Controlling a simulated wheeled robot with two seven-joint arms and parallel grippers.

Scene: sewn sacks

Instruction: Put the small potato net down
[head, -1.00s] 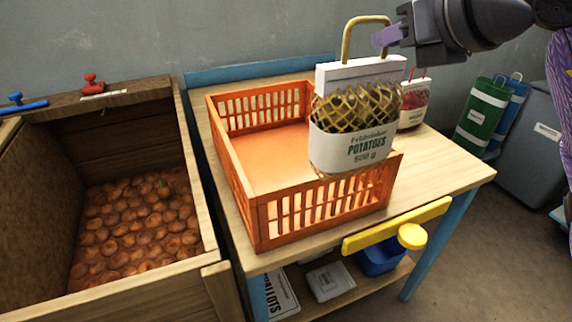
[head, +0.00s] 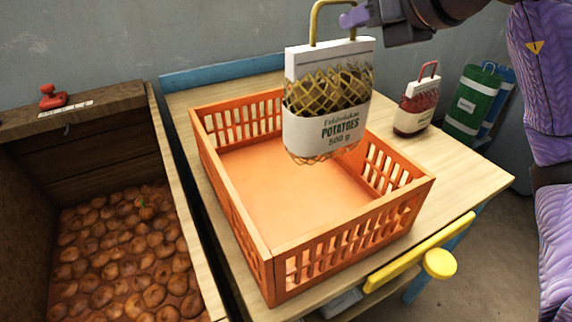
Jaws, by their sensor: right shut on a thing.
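The small potato net (head: 327,127) has yellow mesh, a white header and a white label reading "POTATOES 500 g". It hangs upright by its yellow handle (head: 318,22) above the orange crate (head: 345,250). My right gripper (head: 352,18), grey with purple finger pads, comes in from the top right and is shut on the handle. The crate stands on the wooden table and its visible floor is empty. The net hides part of the crate's back right side. My left gripper is not in view.
A red net (head: 415,105) with a red handle stands on the table right of the crate. Green (head: 472,105) and blue sacks stand beyond. A wooden bin (head: 182,205) of onion-like produce is at the left. A yellow bar (head: 420,252) runs along the table's front.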

